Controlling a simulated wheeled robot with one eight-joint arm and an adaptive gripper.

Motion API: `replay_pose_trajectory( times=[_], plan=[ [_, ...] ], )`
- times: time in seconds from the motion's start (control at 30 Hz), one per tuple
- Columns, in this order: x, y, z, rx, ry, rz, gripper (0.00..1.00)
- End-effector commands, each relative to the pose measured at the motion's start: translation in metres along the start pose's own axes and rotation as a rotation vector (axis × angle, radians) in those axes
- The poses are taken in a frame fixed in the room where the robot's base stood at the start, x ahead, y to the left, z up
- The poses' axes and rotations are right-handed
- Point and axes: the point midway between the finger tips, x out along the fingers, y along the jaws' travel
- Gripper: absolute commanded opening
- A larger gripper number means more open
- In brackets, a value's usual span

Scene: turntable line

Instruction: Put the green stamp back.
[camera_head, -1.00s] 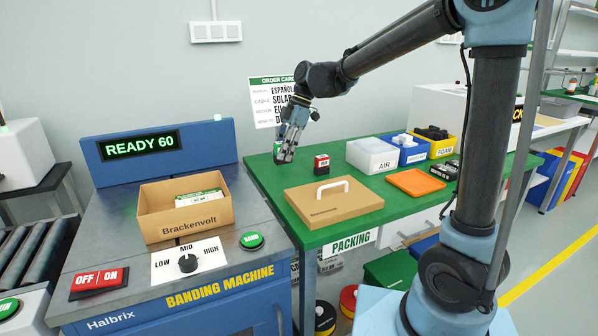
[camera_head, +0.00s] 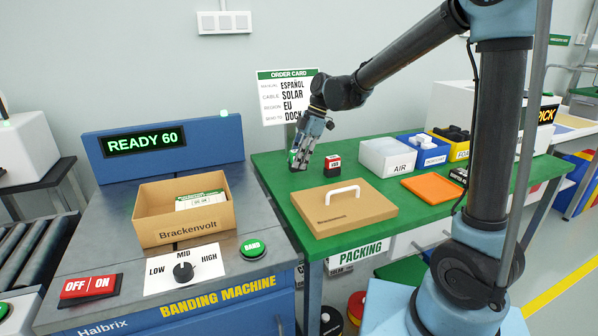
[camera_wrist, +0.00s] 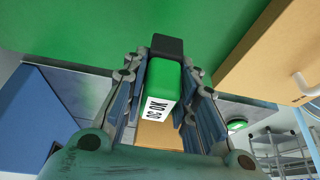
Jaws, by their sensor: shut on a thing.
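The green stamp (camera_wrist: 163,88) is between the fingers of my gripper (camera_wrist: 165,70) in the wrist view. It has a green body, a black end and a white label with black letters. My gripper is shut on it. In the head view my gripper (camera_head: 299,163) points down over the back left part of the green packing table (camera_head: 270,170), and only a sliver of the stamp (camera_head: 292,157) shows. Whether the stamp touches the table I cannot tell. A red and black stamp (camera_head: 332,166) stands upright just right of my gripper.
A cardboard lid with a white handle (camera_head: 343,207) lies in front of my gripper. White AIR (camera_head: 388,158) and blue bins and an orange pad (camera_head: 433,187) are to the right. The banding machine (camera_head: 215,262) with an open Brackenvolt box (camera_head: 183,226) is left. An order card (camera_head: 287,97) stands behind.

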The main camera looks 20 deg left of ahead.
Motion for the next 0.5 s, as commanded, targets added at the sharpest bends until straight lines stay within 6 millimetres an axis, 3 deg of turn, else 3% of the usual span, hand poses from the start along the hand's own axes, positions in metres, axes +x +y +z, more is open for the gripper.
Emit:
replay_pose_trajectory(
  times=[0.3, 0.5],
  plan=[
    [0.034, 0.001, 0.015, 0.002, 0.000, 0.001, 0.11],
    [0.038, 0.000, 0.017, 0.001, 0.000, 0.001, 0.11]
  ],
)
